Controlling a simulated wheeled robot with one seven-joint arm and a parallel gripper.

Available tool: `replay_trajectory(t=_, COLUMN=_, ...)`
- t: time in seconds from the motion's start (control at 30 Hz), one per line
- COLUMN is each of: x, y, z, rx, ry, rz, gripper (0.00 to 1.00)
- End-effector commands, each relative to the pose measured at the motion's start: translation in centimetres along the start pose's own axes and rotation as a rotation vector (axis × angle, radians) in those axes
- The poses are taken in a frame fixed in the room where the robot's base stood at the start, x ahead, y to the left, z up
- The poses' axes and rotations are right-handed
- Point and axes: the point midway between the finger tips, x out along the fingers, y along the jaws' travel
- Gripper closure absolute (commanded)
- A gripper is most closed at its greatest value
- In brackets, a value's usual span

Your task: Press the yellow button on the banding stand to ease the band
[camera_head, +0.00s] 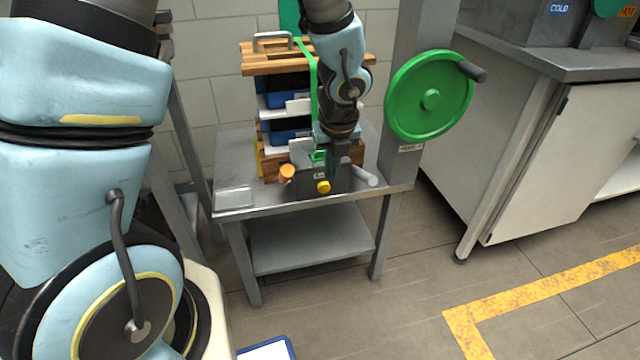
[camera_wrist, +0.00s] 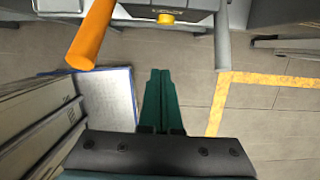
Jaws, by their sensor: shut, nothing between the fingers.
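The banding stand is a grey metal table (camera_head: 236,214) with a dark box (camera_head: 340,184) near its front edge. The yellow button (camera_head: 323,187) is on the box's front face; in the wrist view it shows at the top (camera_wrist: 166,18). My gripper (camera_head: 332,170) points down close to the box, just above the button in the head view. In the wrist view its dark teal fingers (camera_wrist: 160,74) are together and empty, with a visible gap in the picture between tips and button. The green band (camera_head: 314,85) runs over the stacked trays. Whether the fingers touch the box is unclear.
An orange-ended handle (camera_head: 287,172) sits left of the button and also shows in the wrist view (camera_wrist: 92,38). A grey lever (camera_head: 364,176) sits right. A green handwheel (camera_head: 429,96) is on the column. A blue-edged white panel (camera_wrist: 110,98) lies lower down.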

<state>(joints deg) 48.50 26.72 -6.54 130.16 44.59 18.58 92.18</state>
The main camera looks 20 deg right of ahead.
Motion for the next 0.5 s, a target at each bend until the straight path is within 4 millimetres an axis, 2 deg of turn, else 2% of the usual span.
replay_trajectory(t=0.3, x=0.1, y=0.1, z=0.0, rx=-0.002, ry=0.000, rz=0.000, gripper=1.00)
replay_trajectory(t=0.5, x=2.4, y=0.1, z=-0.1, rx=-0.003, ry=0.001, rz=0.003, gripper=1.00)
